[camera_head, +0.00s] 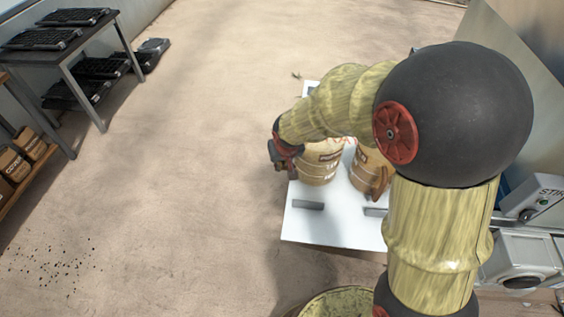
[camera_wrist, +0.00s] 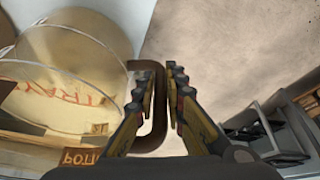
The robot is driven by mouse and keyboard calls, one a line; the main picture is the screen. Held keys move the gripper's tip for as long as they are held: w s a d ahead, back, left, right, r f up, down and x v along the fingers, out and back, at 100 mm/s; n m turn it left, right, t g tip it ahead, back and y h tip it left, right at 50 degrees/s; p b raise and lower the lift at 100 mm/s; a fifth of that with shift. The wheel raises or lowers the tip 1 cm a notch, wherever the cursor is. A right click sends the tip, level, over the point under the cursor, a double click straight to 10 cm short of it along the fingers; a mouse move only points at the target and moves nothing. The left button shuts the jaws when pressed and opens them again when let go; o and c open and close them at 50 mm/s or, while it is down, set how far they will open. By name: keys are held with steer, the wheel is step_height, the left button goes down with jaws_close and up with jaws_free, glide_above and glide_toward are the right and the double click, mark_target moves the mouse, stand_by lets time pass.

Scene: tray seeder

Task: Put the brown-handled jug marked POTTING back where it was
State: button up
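In the head view, a tan jug (camera_head: 319,166) with a dark label is beside my gripper (camera_head: 284,158), over the white board (camera_head: 300,224). I cannot tell whether its base touches the board. In the wrist view, the jug's pale round body (camera_wrist: 75,60) fills the left, and label letters reading POT show at the bottom. Its brown handle (camera_wrist: 160,112) lies between the fingers of my gripper (camera_wrist: 162,90). One finger is inside the handle loop and one outside, both close against it, so my gripper looks shut on the handle. The rest of the label is hidden.
A second tan jug (camera_head: 364,166) with a brown handle stands just right, partly behind my arm. A grey machine (camera_head: 522,258) is at right. Open floor (camera_head: 190,150) lies left, with a dark table (camera_head: 62,48) beyond.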

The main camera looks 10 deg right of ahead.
steer(key=o, duration=0.5)
steer(key=shift+c, duration=0.2)
steer(key=s+d+r+p, duration=0.2)
steer(key=s+d+r, duration=0.1)
steer(key=s+r, duration=0.55)
steer(key=s+d+r+p, duration=0.3)
steer(key=s+r, duration=0.3)
steer(key=r, duration=0.6)
steer(key=s+d+r, duration=0.1)
steer(key=s+r, duration=0.1)
steer(key=s, duration=0.4)
steer(key=s+d+r+m+t, duration=0.1)
steer(key=s+r, duration=0.1)
steer(key=s, duration=0.4)
steer(key=shift+d+r, duration=0.25)
steer(key=shift+d, duration=0.15)
steer(key=shift+s, duration=0.1)
